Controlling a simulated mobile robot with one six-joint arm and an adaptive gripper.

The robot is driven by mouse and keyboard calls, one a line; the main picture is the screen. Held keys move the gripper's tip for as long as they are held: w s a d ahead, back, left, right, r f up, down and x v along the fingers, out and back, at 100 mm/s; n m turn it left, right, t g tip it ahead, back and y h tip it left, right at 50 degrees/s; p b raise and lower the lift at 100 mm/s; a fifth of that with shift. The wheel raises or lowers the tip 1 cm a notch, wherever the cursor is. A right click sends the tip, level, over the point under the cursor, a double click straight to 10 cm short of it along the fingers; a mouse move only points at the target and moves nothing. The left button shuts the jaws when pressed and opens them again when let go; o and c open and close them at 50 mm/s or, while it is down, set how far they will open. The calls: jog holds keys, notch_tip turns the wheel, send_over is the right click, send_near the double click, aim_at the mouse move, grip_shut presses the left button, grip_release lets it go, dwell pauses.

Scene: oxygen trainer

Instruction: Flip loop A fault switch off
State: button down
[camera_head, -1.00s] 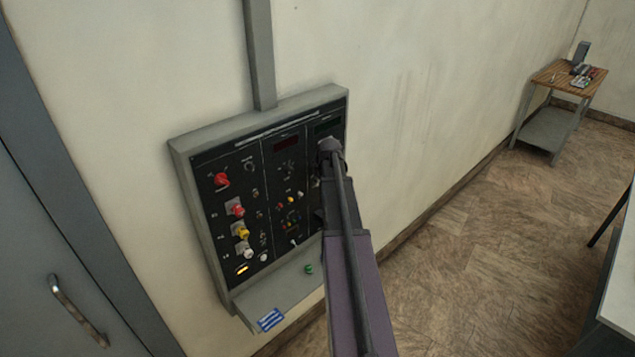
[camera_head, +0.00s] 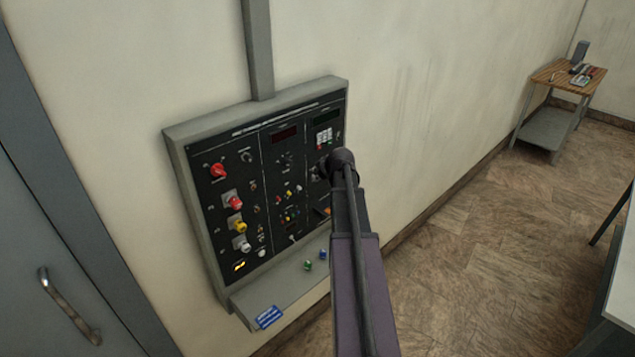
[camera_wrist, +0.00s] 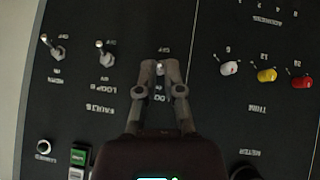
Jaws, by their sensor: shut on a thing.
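The dark panel (camera_head: 285,160) hangs on the wall in the head view, and my arm covers its right part. In the wrist view the panel lettering is upside down. My gripper (camera_wrist: 160,70) is shut on a small toggle switch (camera_wrist: 160,67) in the faults row, its fingertips on either side of the lever. Two more metal toggles stand to the left: the loop B switch (camera_wrist: 107,56) and an outer one (camera_wrist: 58,50). Both levers tilt toward the top of the picture.
White (camera_wrist: 228,68), yellow (camera_wrist: 266,75) and red (camera_wrist: 302,82) trim knobs lie right of the gripper. A green button (camera_wrist: 79,157) is at lower left. A grey ledge (camera_head: 285,288) juts below the panel. A small side table (camera_head: 560,75) stands far right; the floor between is clear.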

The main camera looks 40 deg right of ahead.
jog(key=f+t+b, duration=0.1)
jog(key=t+b, duration=0.1)
jog(key=b, duration=0.1)
jog(key=f+t+b, duration=0.1)
jog(key=t+b, duration=0.1)
jog(key=b, duration=0.1)
jog(key=shift+s, duration=0.3)
jog(key=shift+f+t+b, duration=0.15)
jog(key=shift+t+b, duration=0.55)
jog(key=shift+b, duration=0.55)
jog(key=shift+t+b, duration=0.3)
jog(key=shift+b, duration=0.2)
jog(key=shift+m, duration=0.3)
jog(key=shift+w, duration=0.1)
jog(key=c, duration=0.8)
grip_release()
